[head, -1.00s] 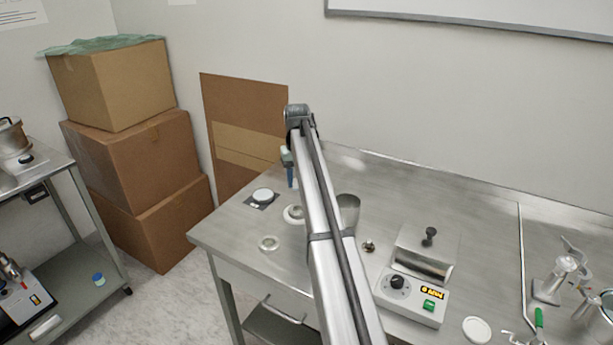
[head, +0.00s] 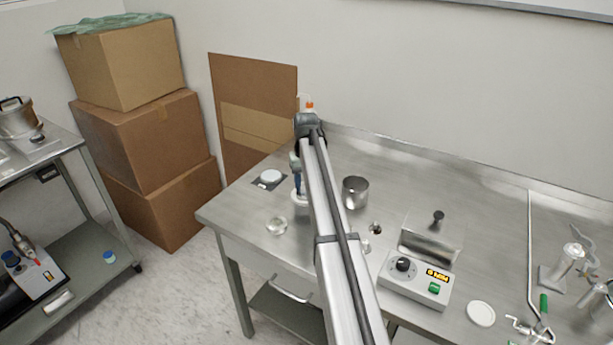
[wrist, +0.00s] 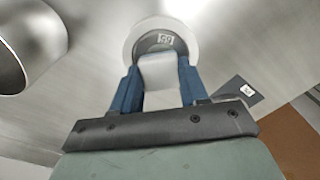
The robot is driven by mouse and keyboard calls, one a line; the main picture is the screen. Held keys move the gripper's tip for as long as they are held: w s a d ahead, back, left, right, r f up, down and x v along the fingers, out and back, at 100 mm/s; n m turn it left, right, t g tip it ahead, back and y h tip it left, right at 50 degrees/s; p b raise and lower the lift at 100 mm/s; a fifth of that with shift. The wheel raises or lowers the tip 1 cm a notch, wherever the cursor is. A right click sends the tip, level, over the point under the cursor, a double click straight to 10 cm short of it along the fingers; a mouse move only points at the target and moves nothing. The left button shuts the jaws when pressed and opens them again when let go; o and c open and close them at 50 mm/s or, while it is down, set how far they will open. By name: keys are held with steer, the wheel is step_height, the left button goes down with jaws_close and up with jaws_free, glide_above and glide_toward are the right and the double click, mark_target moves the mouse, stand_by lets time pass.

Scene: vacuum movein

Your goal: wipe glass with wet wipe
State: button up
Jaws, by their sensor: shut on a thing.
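My gripper (wrist: 160,92) has blue fingers shut on a small pale grey-white piece (wrist: 160,72), which looks like the wet wipe. In the wrist view it is over or against a round white-rimmed piece (wrist: 134,36) with a dark centre and a code mark; I cannot tell whether they touch. In the head view my gripper (head: 297,180) is low over the bench at this white piece (head: 299,203), which the arm partly hides. A clear round glass piece (head: 277,226) lies on the bench toward the front edge.
A hotplate-like device (head: 418,282) and a glass-and-metal fixture (head: 566,262) are farther right. An orange-capped bottle (head: 309,104) shows behind the arm.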

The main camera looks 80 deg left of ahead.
steer(key=shift+s+d, duration=0.2)
steer(key=shift+d, duration=0.3)
steer(key=shift+s+d, duration=0.25)
steer(key=shift+d, duration=0.4)
steer(key=shift+w+a, duration=0.25)
steer(key=shift+a, duration=0.4)
steer(key=shift+w+a, duration=0.25)
steer(key=shift+a, duration=0.4)
steer(key=shift+w+a, duration=0.25)
steer(key=shift+a, duration=0.4)
steer(key=shift+a+r, duration=0.1)
steer(key=shift+r, duration=3.95)
steer(key=shift+w, duration=0.1)
